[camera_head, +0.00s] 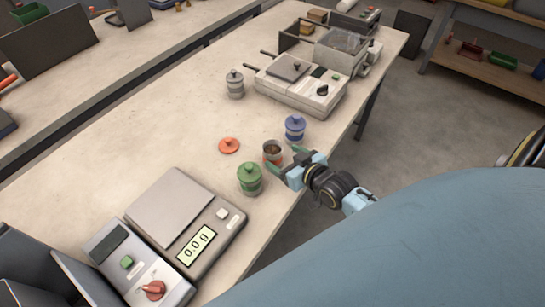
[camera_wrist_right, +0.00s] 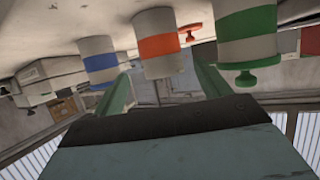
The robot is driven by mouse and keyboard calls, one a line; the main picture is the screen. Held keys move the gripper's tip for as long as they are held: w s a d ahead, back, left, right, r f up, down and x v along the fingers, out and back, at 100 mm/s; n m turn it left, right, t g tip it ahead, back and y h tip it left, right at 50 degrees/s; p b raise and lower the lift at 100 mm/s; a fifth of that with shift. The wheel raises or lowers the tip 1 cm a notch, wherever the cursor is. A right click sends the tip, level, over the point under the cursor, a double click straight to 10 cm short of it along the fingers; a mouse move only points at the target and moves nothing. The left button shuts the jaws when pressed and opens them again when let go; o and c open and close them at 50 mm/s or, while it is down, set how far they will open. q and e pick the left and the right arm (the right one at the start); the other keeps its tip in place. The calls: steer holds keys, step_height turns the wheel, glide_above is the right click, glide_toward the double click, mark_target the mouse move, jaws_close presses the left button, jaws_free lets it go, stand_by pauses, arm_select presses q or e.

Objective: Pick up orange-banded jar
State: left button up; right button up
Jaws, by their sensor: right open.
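The orange-banded jar (camera_head: 272,152) stands lidless on the table with dark contents showing at its open top. Its orange lid (camera_head: 229,145) lies on the table to its left. My right gripper (camera_head: 285,161) is just right of the jar, its fingers open and pointing at it. In the right wrist view, the orange-banded jar (camera_wrist_right: 157,44) appears upside down, beyond and between the open green fingertips (camera_wrist_right: 160,90). I cannot see whether they touch it. A green-banded jar (camera_head: 250,179) and a blue-banded jar (camera_head: 295,128) stand on either side, both lidded. My left gripper is not in view.
A scale (camera_head: 187,222) reading 0.0 g stands at the front left beside a panel with a red knob (camera_head: 153,290). A grey-lidded jar (camera_head: 235,84) and a sealer-like machine (camera_head: 300,85) stand farther back. The table's middle left is clear.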

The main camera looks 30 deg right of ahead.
mark_target(279, 155)
steer(key=shift+x, duration=3.05)
steer(key=shift+a, duration=0.15)
steer(key=shift+r, duration=0.1)
steer(key=c, duration=1.4)
